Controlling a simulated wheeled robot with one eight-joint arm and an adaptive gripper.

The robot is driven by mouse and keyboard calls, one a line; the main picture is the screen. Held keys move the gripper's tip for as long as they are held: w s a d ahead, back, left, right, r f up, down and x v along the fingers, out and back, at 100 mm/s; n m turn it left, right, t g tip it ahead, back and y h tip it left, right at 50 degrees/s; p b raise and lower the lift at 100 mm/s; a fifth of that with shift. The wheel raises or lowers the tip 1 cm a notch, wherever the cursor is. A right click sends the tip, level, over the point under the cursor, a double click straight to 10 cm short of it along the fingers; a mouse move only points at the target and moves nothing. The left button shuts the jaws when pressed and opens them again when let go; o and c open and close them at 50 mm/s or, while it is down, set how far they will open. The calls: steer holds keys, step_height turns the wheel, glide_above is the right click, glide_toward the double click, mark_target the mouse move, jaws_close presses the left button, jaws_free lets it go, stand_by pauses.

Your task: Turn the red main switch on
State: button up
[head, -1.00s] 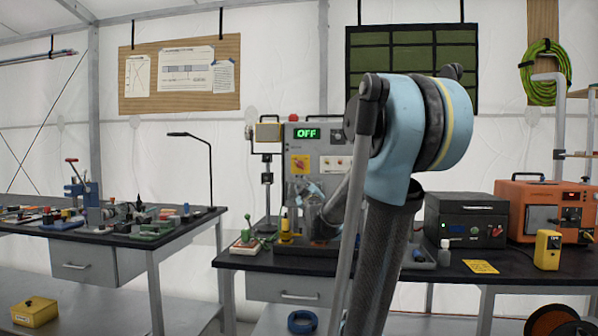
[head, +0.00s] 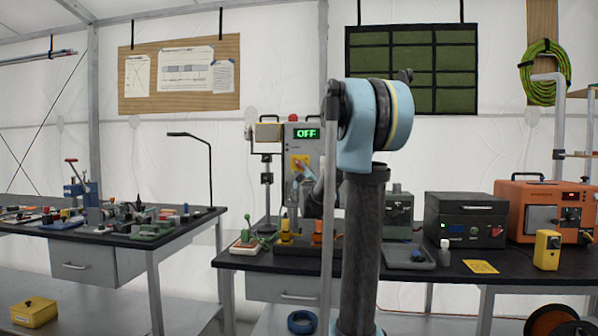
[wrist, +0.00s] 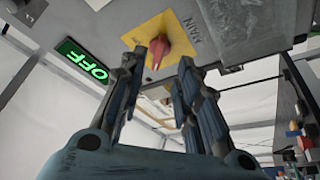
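The red main switch (wrist: 157,50) sits on a yellow square plate (wrist: 172,28) on a grey panel, and the word MAIN shows beside it. In the head view the yellow plate (head: 300,161) is on the front of the grey cabinet, with the switch partly covered by my gripper. A green display (head: 307,133) above it reads OFF; it also shows in the wrist view (wrist: 83,61). My gripper (wrist: 168,67) is open, with one finger on each side of the red knob near the tips. Whether the fingers touch the knob cannot be told.
My arm hides part of the grey cabinet. A black power unit (head: 465,218) and an orange unit (head: 545,207) stand to the right on the dark bench. A green-handled device (head: 246,236) stands at the bench's left end. A cluttered bench (head: 90,238) is farther left.

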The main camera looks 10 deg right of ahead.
mark_target(299, 166)
steer(key=x, duration=0.6)
steer(key=shift+w, duration=0.2)
jaws_close()
steer(key=shift+a, duration=0.15)
